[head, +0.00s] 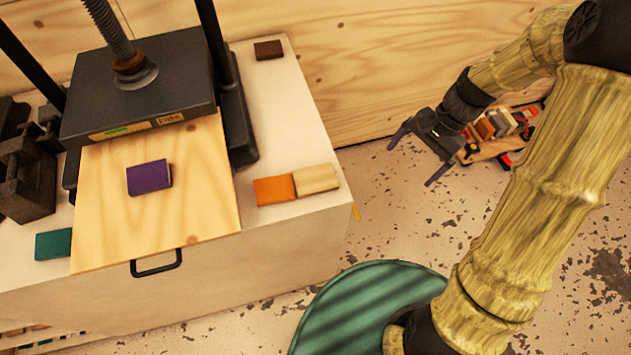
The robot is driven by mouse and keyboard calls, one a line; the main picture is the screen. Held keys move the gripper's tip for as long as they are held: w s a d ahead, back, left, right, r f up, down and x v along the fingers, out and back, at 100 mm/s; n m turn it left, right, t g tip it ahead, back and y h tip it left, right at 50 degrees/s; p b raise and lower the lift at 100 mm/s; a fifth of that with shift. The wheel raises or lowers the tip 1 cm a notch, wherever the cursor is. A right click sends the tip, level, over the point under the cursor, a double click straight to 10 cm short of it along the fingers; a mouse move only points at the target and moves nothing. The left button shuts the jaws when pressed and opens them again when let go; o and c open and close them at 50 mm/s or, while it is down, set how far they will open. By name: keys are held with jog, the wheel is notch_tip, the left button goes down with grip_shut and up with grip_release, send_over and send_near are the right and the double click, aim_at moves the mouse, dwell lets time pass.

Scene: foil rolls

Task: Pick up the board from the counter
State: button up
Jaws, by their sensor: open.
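A light wooden board (205,195) lies on the white counter (284,105), its back part under the dark press plate (140,90). A small purple block (149,177) rests on top of the board. A dark handle (156,263) shows just below the board's front edge. My gripper (412,160) is open and empty, to the right of the counter and apart from it, with its two purple-tipped fingers spread. The back end of the board is hidden by the press.
An orange block (274,190) and a pale wood block (316,179) lie right of the board. A green block (53,244) is left of it, a brown one (268,49) at the back. A tool pile (497,128) lies on the speckled floor by the wooden wall.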

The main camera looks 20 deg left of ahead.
jog(key=w+a+f+m+g+y+b, duration=0.2)
jog(key=w+a+f+m+y, duration=0.1)
jog(key=w+f+y, duration=0.15)
jog(key=m+g+y+p, duration=0.2)
jog(key=y+p, duration=0.1)
send_near(326, 176)
jog(key=x, duration=0.3)
jog(key=shift+w+a+r, duration=0.1)
jog(key=shift+w, duration=0.05)
dwell(0.3)
jog(key=p+x, duration=0.2)
jog(key=x, duration=0.2)
jog(key=shift+s+a, duration=0.2)
jog(key=shift+s, duration=0.15)
jog(key=shift+s+a+f, duration=0.1)
jog(key=shift+a+f, duration=0.1)
jog(key=shift+f, duration=0.15)
